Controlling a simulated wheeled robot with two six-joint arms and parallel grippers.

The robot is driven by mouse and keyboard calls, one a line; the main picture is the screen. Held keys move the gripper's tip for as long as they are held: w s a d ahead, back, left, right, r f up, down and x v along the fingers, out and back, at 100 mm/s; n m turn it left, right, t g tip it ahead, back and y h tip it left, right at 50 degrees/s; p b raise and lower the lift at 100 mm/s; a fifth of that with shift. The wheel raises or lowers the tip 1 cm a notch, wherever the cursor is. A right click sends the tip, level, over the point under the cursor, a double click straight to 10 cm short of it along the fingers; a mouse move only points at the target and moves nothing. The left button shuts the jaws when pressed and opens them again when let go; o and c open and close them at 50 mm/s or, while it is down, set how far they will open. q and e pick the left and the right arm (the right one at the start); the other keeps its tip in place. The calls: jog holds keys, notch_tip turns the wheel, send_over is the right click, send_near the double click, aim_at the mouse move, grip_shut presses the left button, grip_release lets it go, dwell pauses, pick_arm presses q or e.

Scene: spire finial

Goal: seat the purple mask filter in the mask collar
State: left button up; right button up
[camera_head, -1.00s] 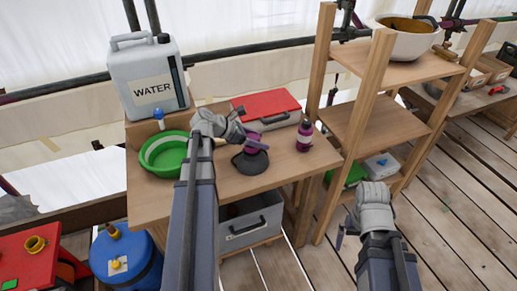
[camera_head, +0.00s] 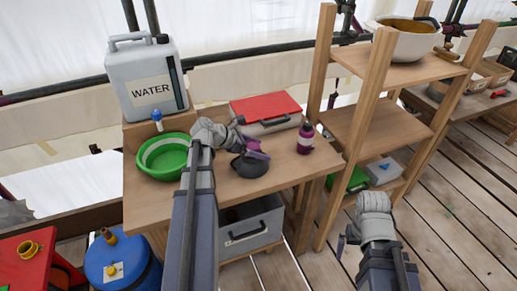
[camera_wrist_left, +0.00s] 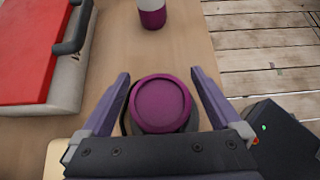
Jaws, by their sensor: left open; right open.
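The purple mask filter (camera_wrist_left: 161,103) is a round disc with a raised rim, seen from above in the left wrist view. It lies over the dark grey mask (camera_head: 250,168) on the wooden workbench. The collar is mostly hidden beneath the filter, so I cannot tell whether the filter sits fully inside it. My left gripper (camera_head: 256,149) is at the mask, its purple fingers open on either side of the filter; it also shows in the left wrist view (camera_wrist_left: 160,98). My right gripper (camera_head: 346,240) is open and empty, off the bench's right side.
On the bench stand a green bowl (camera_head: 166,157), a purple-and-white bottle (camera_head: 305,138), a red-lidded case (camera_head: 266,108) and a water canister (camera_head: 148,85). A wooden shelf (camera_head: 372,130) rises to the right. The bench front right of the mask is clear.

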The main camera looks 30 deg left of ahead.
pick_arm(q)
jog(key=shift+r+p, duration=0.25)
jog(key=shift+p, duration=0.05)
jog(key=p+v, duration=0.7)
jog(key=v, duration=0.5)
jog(key=shift+f, duration=0.1)
jog(key=b+x, duration=0.7)
jog(key=x, duration=0.5)
jog(key=shift+f+b, duration=0.2)
jog(key=shift+b, duration=0.1)
jog(key=shift+r, duration=0.2)
jog(key=shift+f, duration=0.15)
